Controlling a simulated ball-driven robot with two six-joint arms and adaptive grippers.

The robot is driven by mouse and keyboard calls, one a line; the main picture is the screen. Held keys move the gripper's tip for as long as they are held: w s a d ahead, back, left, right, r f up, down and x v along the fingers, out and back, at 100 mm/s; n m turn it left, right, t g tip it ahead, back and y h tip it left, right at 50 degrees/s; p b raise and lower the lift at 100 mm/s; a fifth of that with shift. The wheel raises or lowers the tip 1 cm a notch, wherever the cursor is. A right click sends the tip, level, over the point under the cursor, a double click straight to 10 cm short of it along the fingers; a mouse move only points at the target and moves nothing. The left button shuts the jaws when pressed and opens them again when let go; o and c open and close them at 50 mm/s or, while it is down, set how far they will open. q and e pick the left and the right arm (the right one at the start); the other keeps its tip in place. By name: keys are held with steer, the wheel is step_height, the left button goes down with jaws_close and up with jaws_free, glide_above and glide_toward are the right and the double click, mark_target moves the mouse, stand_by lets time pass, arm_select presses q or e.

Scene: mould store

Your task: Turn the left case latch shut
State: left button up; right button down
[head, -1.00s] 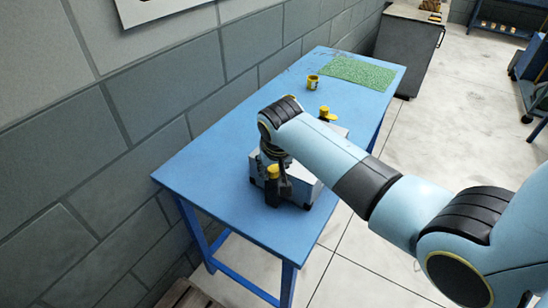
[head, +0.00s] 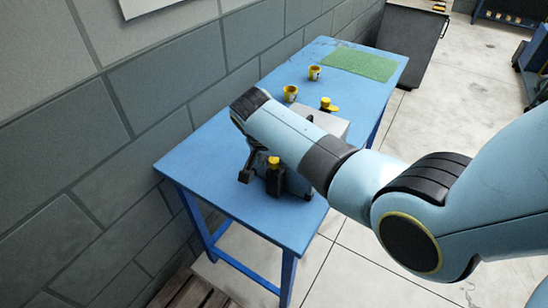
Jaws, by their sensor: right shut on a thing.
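A grey case (head: 331,124) sits on the blue table (head: 205,157), largely hidden behind my right arm. A yellow-topped latch (head: 273,160) shows at its near left end, taken as the left case latch. Another yellow latch (head: 327,103) stands at its far end. My right gripper (head: 260,176) is down at the near latch, its dark fingers shut on it. The exact contact and the latch's angle are partly hidden by the gripper and wrist. My left gripper is not in view.
A grey block wall (head: 150,85) runs along the left. The table's near left part is clear.

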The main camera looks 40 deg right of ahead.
stand_by(0.4)
steer(key=c, duration=1)
jaws_free()
steer(key=shift+r, duration=0.1)
steer(key=v, duration=1.2)
